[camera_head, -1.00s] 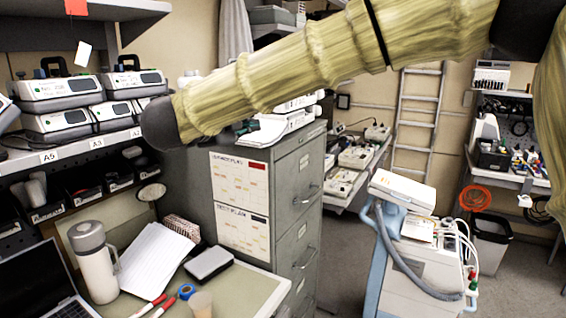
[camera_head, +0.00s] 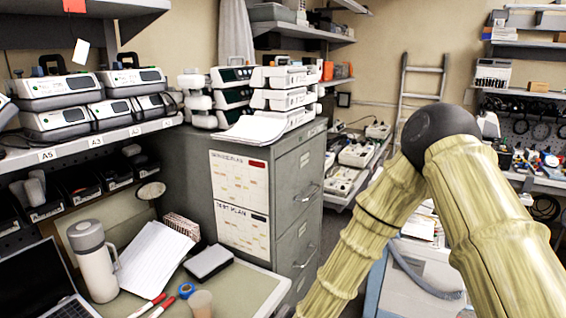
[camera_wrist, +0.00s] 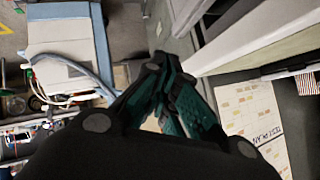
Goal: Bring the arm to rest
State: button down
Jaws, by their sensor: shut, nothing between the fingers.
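My gripper (camera_wrist: 163,75) shows in the wrist view, with its dark and teal fingers drawn together and nothing between them. It is in free space, above the floor between the grey filing cabinet and the white wheeled machine. In the head view my arm is folded at a dark elbow at the right, and the forearm runs down and left out of the bottom edge. The gripper is out of sight there.
The filing cabinet (camera_head: 293,200) stands left of my forearm, beside a desk (camera_head: 255,283) with a white flask (camera_head: 95,262) and papers. The white machine (camera_wrist: 65,45) is partly hidden behind my arm in the head view. Infusion pumps (camera_head: 60,88) fill the left shelf.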

jog(key=s+d+f+n+g+y, duration=0.15)
jog(key=s+d+f, duration=0.25)
jog(key=s+f, duration=0.45)
jog(key=s+d+f+n+g, duration=0.25)
jog(key=s+d+f, duration=0.25)
jog(key=s+f, duration=0.3)
jog(key=s+d+f+n+g, duration=0.1)
jog(key=s+d+g, duration=0.1)
jog(key=s, duration=0.5)
jog(key=s+d+f+g, duration=0.2)
jog(key=s+d, duration=0.2)
jog(key=s, duration=0.4)
jog(key=s+d+f+n+g, duration=0.1)
jog(key=s+d+g, duration=0.1)
jog(key=s, duration=0.6)
jog(key=shift+s+d+f+n+g+h, duration=0.2)
jog(key=shift+d+f+n+g+h, duration=0.15)
jog(key=shift+d, duration=0.3)
